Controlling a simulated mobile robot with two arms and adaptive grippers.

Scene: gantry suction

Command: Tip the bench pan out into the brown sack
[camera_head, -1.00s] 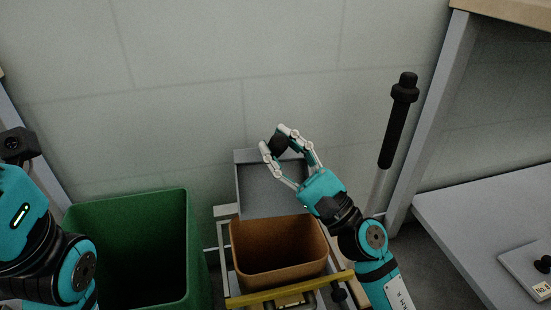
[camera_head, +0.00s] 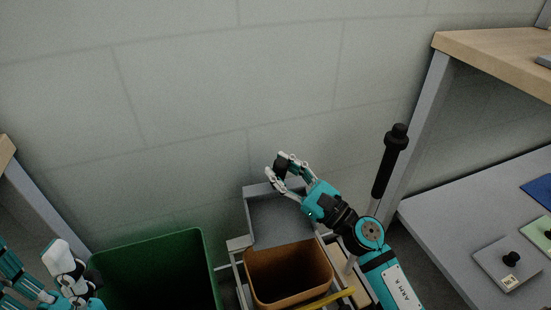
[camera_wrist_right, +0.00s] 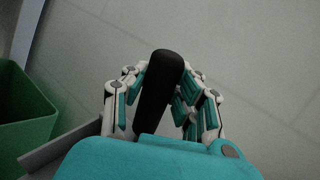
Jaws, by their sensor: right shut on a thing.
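The bench pan (camera_head: 280,222) is a grey scoop-like pan in the head view, tilted so its lower lip is at the back rim of the brown sack (camera_head: 290,278). Whether lip and rim touch I cannot tell. My right gripper (camera_head: 279,168) is shut on the pan's black handle, which shows between the fingers in the right wrist view (camera_wrist_right: 160,92). I see nothing lying in the pan. The sack is open-topped and box-shaped, and its floor is partly hidden. My left gripper (camera_head: 68,272) is at the lower left, away from both; its fingers are unclear.
A green bin (camera_head: 165,265) stands left of the sack. The sack sits in a light metal frame with a yellow bar (camera_head: 330,299) in front. A black-topped post (camera_head: 390,160) rises at the right, beside a grey bench (camera_head: 450,225). A wall is close behind.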

